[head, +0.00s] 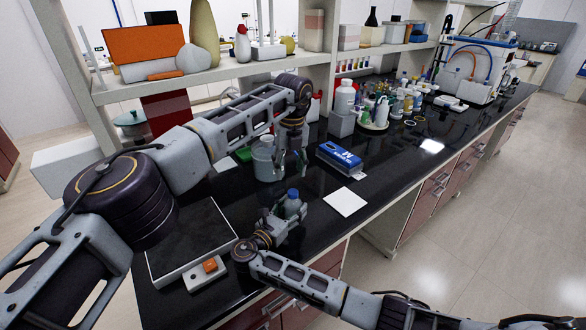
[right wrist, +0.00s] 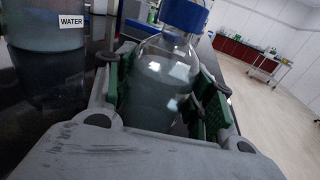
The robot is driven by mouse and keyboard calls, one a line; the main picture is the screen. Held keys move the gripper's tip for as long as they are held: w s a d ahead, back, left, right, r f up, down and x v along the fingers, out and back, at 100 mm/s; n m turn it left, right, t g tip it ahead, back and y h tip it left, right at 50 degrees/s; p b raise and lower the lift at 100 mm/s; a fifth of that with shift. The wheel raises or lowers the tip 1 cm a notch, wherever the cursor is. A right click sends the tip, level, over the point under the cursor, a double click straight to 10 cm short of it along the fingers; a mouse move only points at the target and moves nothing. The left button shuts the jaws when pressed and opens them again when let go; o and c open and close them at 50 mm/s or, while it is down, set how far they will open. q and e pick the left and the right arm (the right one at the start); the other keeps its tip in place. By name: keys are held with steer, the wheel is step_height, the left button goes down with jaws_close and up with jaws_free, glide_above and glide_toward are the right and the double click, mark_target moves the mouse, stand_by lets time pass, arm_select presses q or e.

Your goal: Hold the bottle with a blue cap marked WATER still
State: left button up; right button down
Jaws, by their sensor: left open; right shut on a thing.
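A clear bottle with a blue cap (head: 292,203) stands between the fingers of my right gripper (head: 285,214) over the black bench. In the right wrist view the same bottle (right wrist: 158,82) sits between the green-padded fingers, which are shut on its body. It looks upright in the head view; I cannot tell whether its base touches the bench. No label shows on its visible side. A wider container marked WATER (right wrist: 48,30) stands at the left of the wrist view, apart from the bottle. My left gripper (head: 292,163) is open and empty, pointing down behind the bottle.
A large grey-white container (head: 264,160) stands close left of my left gripper. A blue box (head: 339,157) and a white square (head: 345,201) lie to the right. A dark-topped tray (head: 190,245) and a small device with an orange top (head: 207,269) are at front left.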

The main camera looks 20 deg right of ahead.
arm_select(q)
steer(key=m, duration=0.8)
steer(key=shift+s+d+f+m, duration=0.1)
steer(key=shift+m, duration=0.3)
steer(key=m, duration=0.4)
steer(key=shift+s+d+m, duration=0.1)
steer(key=shift+m, duration=0.3)
steer(key=m, duration=0.4)
steer(key=shift+m, duration=0.4)
steer(key=m, duration=0.4)
steer(key=shift+d+h, duration=0.15)
steer(key=shift+h, duration=0.15)
steer(key=m, duration=0.4)
steer(key=shift+s+m, duration=0.1)
steer(key=shift+m, duration=0.2)
steer(key=m, duration=0.4)
steer(key=shift+m, duration=0.4)
steer(key=m, duration=0.4)
steer(key=shift+m, duration=0.3)
